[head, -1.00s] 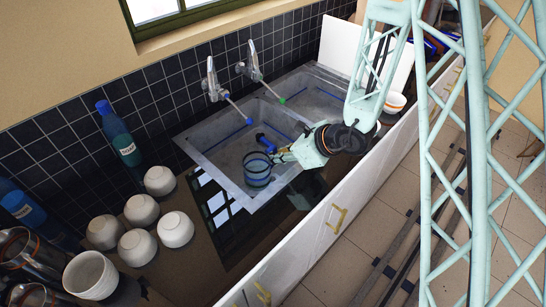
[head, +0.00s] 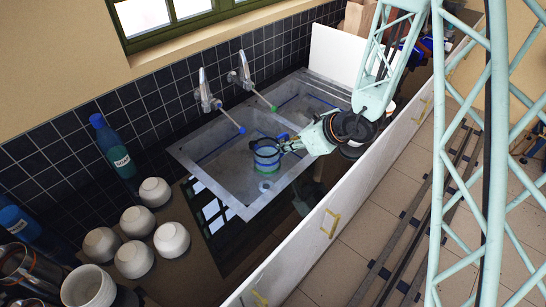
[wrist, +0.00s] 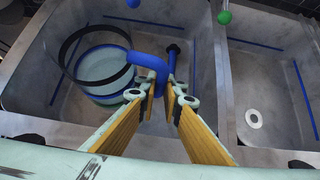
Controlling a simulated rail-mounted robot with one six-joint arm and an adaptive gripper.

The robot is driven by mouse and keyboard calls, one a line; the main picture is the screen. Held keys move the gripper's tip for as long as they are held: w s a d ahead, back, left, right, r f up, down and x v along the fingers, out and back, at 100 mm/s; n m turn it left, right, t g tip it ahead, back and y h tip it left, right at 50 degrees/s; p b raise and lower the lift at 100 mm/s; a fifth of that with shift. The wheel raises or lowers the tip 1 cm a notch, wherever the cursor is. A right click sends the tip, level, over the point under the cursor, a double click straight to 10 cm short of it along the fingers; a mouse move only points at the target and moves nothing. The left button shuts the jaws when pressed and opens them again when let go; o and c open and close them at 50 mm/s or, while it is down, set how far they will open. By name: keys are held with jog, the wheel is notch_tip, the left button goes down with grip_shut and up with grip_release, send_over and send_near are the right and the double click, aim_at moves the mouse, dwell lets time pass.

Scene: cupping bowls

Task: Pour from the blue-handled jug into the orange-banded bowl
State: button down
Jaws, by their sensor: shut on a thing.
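The blue-handled jug (head: 266,157) is clear with blue bands and a dark rim, over the near sink basin. In the wrist view the jug (wrist: 103,70) is left of my fingers, with pale green showing inside or below it. My gripper (wrist: 164,84) is shut on its blue handle; in the head view my gripper (head: 287,147) reaches it from the right. Whether the jug touches the basin floor is unclear. A white bowl (head: 391,107), orange-banded in the earlier frame, is mostly hidden behind my arm at the counter's right.
The sink has two basins (head: 180,152) with taps (head: 204,90) behind. Several white bowls (head: 135,220) stand on the left counter beside blue bottles (head: 115,150). A white board (head: 335,52) stands beyond the sink.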

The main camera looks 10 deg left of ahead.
jog(key=w+d+r+m+t+h+p, duration=0.1)
jog(key=w+d+r+m+h+p, duration=0.1)
jog(key=d+r, duration=0.9)
jog(key=w+d+r+m+t+h+p, duration=0.2)
jog(key=w+d+r+m+p, duration=0.2)
jog(key=w+d+r, duration=0.4)
jog(key=d+r+m, duration=0.1)
jog(key=d+r, duration=0.3)
jog(key=d, duration=0.2)
jog(key=shift+w+m+t+h, duration=0.3)
jog(key=shift+w+m, duration=0.1)
